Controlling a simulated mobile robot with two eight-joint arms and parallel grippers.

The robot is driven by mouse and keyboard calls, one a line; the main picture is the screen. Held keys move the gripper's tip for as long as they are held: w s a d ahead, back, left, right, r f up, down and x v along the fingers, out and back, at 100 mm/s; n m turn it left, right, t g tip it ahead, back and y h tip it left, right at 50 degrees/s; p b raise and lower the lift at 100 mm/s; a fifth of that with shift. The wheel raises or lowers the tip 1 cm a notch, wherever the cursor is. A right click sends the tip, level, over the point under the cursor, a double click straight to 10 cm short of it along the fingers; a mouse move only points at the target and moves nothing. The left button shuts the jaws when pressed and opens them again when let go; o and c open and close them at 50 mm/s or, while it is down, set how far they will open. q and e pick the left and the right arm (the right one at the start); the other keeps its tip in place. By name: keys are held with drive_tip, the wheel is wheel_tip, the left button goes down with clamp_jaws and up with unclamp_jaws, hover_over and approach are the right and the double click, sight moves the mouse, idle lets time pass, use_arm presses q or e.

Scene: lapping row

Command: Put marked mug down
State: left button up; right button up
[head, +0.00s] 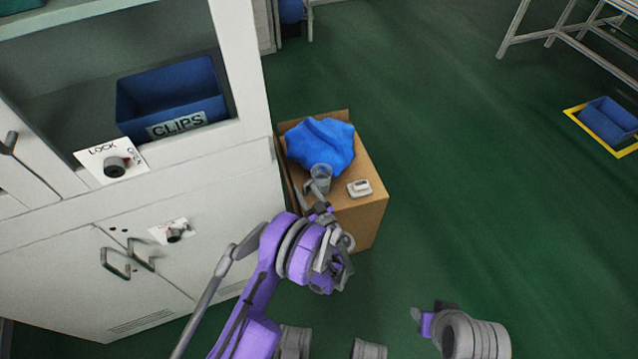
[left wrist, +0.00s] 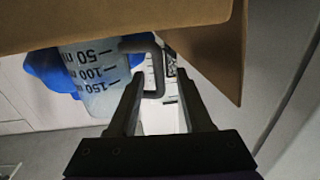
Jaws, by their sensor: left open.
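The marked mug (head: 320,174) is a grey, see-through measuring mug on top of a cardboard box (head: 368,219), in front of a blue bag. In the left wrist view the mug (left wrist: 95,75) shows its 50, 100 and 150 marks, and its dark handle (left wrist: 158,80) lies between the fingertips. My left gripper (head: 319,208) is at the near side of the mug, its fingers (left wrist: 158,88) open around the handle; whether they touch it is unclear. Part of my right arm shows at the lower right in the head view; its finger state is unclear.
The crumpled blue bag (head: 322,143) and a small white device (head: 360,188) share the box top with the mug. A pale cabinet (head: 190,235) with a blue CLIPS bin (head: 172,99) stands close on the left.

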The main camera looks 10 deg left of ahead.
use_arm(q)
drive_tip(key=shift+w+a, duration=0.15)
drive_tip(key=shift+w, duration=0.05)
clamp_jaws()
idle(1.3)
